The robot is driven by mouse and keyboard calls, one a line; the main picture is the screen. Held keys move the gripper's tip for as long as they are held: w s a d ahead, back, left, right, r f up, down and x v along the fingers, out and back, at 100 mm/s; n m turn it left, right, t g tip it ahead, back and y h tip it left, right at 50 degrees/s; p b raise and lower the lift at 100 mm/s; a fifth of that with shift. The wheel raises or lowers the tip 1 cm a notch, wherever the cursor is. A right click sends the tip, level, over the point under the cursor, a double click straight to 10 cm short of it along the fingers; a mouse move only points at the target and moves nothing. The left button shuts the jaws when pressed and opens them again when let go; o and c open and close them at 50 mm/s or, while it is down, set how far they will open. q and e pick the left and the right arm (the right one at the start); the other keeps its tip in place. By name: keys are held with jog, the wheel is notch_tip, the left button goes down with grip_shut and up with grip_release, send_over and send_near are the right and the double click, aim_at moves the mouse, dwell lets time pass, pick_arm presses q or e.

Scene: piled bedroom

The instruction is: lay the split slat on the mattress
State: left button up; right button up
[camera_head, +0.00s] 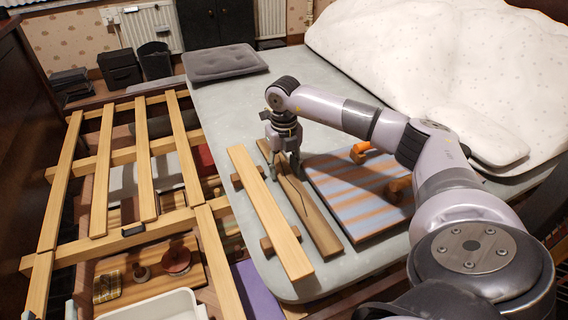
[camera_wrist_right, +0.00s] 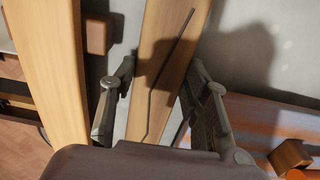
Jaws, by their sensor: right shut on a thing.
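The split slat (camera_head: 318,222) is a brownish wooden board with a dark crack along it, which also shows in the right wrist view (camera_wrist_right: 152,60). It is low over the near-left part of the grey-green mattress (camera_head: 300,75), lengthwise beside a paler slat. I cannot tell whether all of its underside touches the mattress. My right gripper (camera_head: 285,172) points down at the slat's far part, one finger on each side, and is shut on it. My left gripper is not in view.
A pale slat (camera_head: 268,212) lies on small wooden blocks to the left. A striped board (camera_head: 345,205) with orange handles lies close on the right. The slatted bed frame (camera_head: 103,170) has open gaps. A grey cushion (camera_head: 225,62) and white bedding (camera_head: 430,70) lie farther back.

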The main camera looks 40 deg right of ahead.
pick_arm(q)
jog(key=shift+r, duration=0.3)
pick_arm(e)
jog(key=shift+f, duration=0.2)
dwell(0.5)
jog(key=o, duration=1.5)
jog(key=shift+o, duration=0.2)
